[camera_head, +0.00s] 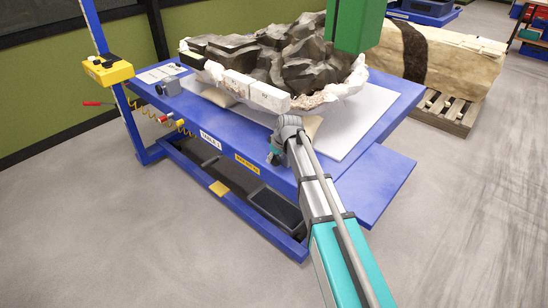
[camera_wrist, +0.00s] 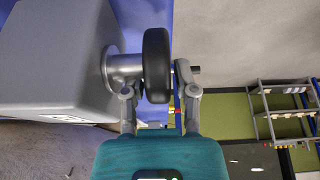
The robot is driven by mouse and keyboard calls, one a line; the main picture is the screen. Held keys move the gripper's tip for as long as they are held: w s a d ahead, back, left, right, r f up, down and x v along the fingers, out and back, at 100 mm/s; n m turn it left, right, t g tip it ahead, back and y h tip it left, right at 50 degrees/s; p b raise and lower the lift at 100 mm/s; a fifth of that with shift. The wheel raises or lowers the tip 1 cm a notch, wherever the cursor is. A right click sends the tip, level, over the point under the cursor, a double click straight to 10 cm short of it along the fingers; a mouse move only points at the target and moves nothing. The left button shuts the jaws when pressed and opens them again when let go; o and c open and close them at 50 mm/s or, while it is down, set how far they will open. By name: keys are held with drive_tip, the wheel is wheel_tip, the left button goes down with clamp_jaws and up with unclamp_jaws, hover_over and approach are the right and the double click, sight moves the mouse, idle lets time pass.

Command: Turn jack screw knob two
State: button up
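A black round knob (camera_wrist: 157,65) on a silver collar (camera_wrist: 121,70) sticks out from the side of a grey block (camera_wrist: 55,60) in the wrist view. My gripper (camera_wrist: 160,85) has its fingers on either side of the knob, leaning in close against its two faces. The left fingertip is partly hidden by the knob and collar. In the head view, my gripper (camera_head: 273,154) is at the front edge of the blue table (camera_head: 385,120), and my arm hides most of what it holds. No number shows on the knob.
A large dark fossil block (camera_head: 300,60) in a white jacket rests on the table, with a green block (camera_head: 356,24) above it. A grey device (camera_head: 168,86) stands at the table's left end. Open floor lies on the right.

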clamp_jaws()
drive_tip(key=shift+d, duration=0.1)
drive_tip(key=shift+s+f+b, duration=0.1)
drive_tip(key=shift+s+b, duration=0.05)
drive_tip(key=shift+b, duration=0.2)
drive_tip(key=shift+s+t+y+b, duration=0.1)
drive_tip(key=shift+t+y+b, duration=0.4)
drive_tip(key=shift+y, duration=0.1)
drive_tip(key=t+y+b, duration=0.1)
drive_tip(key=y+b, duration=0.1)
drive_tip(key=shift+s+d+f+t+b, duration=0.1)
drive_tip(key=shift+t+b, duration=0.3)
drive_tip(key=t+y+b, duration=0.1)
drive_tip(key=y+b, duration=0.1)
drive_tip(key=shift+b, duration=0.35)
drive_tip(key=shift+r+t+b, duration=0.2)
drive_tip(key=shift+t+b, duration=0.1)
drive_tip(key=shift+b, duration=0.05)
drive_tip(key=shift+r+y, duration=0.1)
drive_tip(key=shift+y, duration=0.3)
